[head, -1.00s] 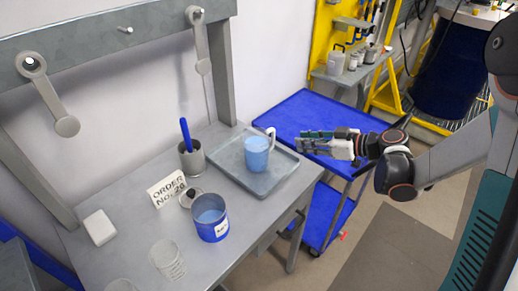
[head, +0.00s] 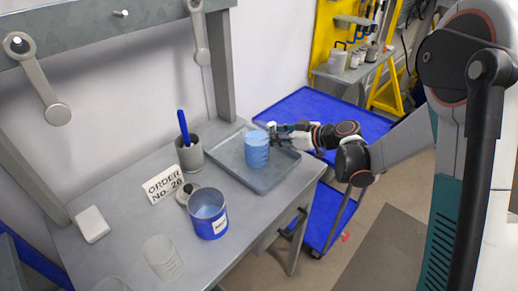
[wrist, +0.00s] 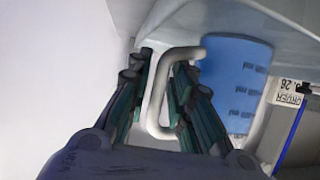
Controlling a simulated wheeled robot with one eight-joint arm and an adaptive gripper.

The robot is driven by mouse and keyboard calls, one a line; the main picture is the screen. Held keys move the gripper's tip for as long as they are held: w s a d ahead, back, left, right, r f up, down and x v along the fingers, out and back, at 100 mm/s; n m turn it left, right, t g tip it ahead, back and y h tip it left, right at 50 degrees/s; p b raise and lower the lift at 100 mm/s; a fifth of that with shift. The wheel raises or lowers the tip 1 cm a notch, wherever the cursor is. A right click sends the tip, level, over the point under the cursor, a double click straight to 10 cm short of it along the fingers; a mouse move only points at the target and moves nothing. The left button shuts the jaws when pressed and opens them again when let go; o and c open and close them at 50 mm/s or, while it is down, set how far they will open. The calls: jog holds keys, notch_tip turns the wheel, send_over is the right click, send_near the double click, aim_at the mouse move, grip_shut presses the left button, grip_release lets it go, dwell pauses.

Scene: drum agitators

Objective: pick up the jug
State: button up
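My gripper (head: 276,132) is at the handle side of the jug, over the tray's far right part. In the wrist view my gripper (wrist: 164,78) is open, its fingers apart with the handle's upright bar between them. Some space shows beside the bar, and whether a finger touches it I cannot tell.
On the grey bench (head: 120,190) stand a blue can (head: 208,220), a grey pot (head: 190,158) with a blue-handled tool, an order sign (head: 163,186), a white block (head: 92,224) and a clear beaker (head: 162,258). A blue cart (head: 330,110) stands behind the bench.

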jog(key=shift+a, duration=0.1)
jog(key=shift+c, duration=0.5)
grip_shut()
jog(key=shift+r, duration=0.1)
